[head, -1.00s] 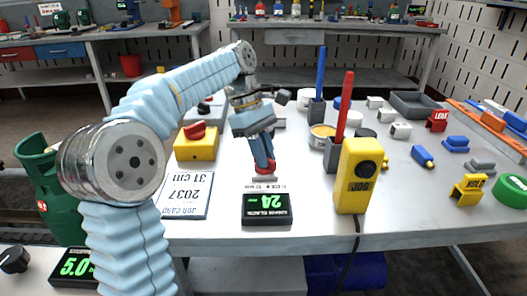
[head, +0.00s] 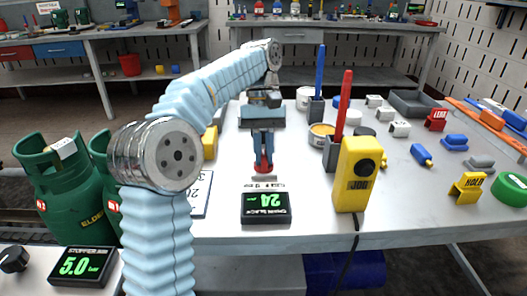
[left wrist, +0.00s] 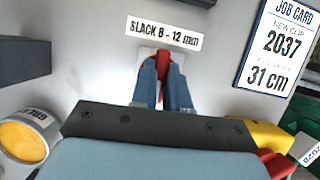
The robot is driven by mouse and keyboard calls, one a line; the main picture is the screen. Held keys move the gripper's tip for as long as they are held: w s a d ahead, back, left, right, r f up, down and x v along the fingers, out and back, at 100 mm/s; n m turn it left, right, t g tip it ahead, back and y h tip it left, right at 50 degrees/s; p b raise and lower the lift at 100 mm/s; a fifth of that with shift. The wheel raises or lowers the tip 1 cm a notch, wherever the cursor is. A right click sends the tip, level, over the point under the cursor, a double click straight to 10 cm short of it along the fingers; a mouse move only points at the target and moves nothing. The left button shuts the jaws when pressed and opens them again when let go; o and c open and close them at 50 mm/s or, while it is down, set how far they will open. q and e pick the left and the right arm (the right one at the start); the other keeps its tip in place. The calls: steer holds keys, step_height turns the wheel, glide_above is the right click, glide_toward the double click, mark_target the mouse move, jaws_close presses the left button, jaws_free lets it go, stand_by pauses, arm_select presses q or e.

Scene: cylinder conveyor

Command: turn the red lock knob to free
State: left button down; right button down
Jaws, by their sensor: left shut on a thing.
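A red knob (head: 263,168) sits on a small pale plate on the table, just behind a black display reading 24. My left gripper (head: 263,158) points down over it with its two blue fingers on either side. In the left wrist view the red knob (left wrist: 163,60) shows between the fingertips, and the gripper (left wrist: 163,88) is shut on it. The fingers hide part of the knob. A label (left wrist: 162,33) reading "SLACK 8 - 12" lies beside the plate. My right gripper is not in view.
The black display (head: 265,207) and a yellow JOG pendant (head: 357,180) stand at the front edge. A job card (head: 201,195) and a yellow box (head: 210,143) are partly behind my left arm. Red (head: 343,105) and blue (head: 320,70) sticks stand right of the gripper.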

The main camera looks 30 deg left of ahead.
arm_select(q)
steer(key=shift+m, duration=0.3)
stand_by(0.4)
steer(key=c, duration=1.1)
jaws_free()
